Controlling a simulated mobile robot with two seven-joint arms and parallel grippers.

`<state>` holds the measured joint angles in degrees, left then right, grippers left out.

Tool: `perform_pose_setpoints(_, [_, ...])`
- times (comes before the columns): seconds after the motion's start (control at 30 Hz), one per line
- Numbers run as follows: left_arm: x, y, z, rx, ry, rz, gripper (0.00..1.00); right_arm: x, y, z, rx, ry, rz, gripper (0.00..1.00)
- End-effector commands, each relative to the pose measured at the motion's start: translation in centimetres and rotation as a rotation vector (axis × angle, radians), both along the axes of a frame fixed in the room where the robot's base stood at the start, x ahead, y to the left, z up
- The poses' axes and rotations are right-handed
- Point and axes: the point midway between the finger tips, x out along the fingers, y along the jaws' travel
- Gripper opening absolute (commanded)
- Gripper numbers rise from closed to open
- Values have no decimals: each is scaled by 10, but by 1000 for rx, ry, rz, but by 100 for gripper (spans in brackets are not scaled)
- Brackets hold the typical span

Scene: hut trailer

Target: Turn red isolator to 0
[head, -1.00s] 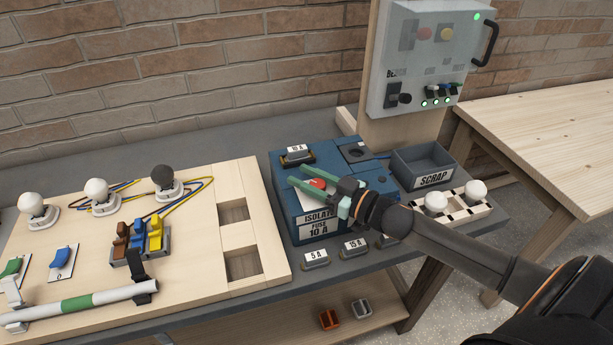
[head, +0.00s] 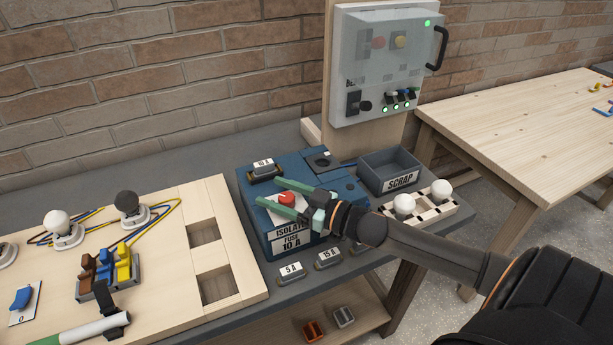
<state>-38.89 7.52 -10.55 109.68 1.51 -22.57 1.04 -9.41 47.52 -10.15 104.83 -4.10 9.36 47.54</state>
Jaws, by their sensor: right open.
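The red isolator (head: 287,198) is a small red knob on a white plate, on top of the blue isolator box (head: 262,222) labelled "ISOLATOR" and "FUSE 10 A". My right gripper (head: 268,194) comes in from the right, open, its two green fingers spread on either side of the red knob. I cannot tell whether either finger touches it. The knob's pointer and the 0 mark are not readable. My left gripper is not in view.
A 10 A fuse (head: 264,167) sits at the box's back left. Loose 5 A (head: 291,271) and 15 A (head: 328,258) fuses lie in front. The scrap bin (head: 390,168) and a rack with white bulbs (head: 437,205) stand right. A grey panel (head: 391,65) rises behind.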

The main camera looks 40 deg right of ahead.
Motion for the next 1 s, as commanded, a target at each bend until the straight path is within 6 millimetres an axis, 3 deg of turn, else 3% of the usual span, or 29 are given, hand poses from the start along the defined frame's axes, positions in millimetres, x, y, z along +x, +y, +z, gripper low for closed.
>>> perform_pose_setpoints(0.7, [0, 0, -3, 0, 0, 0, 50, -85, -39, -1, -2, 4, 0, 74])
perform_pose_setpoints(1.0, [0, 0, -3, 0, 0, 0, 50, -103, -47, 1, -2, -1, 1, 74])
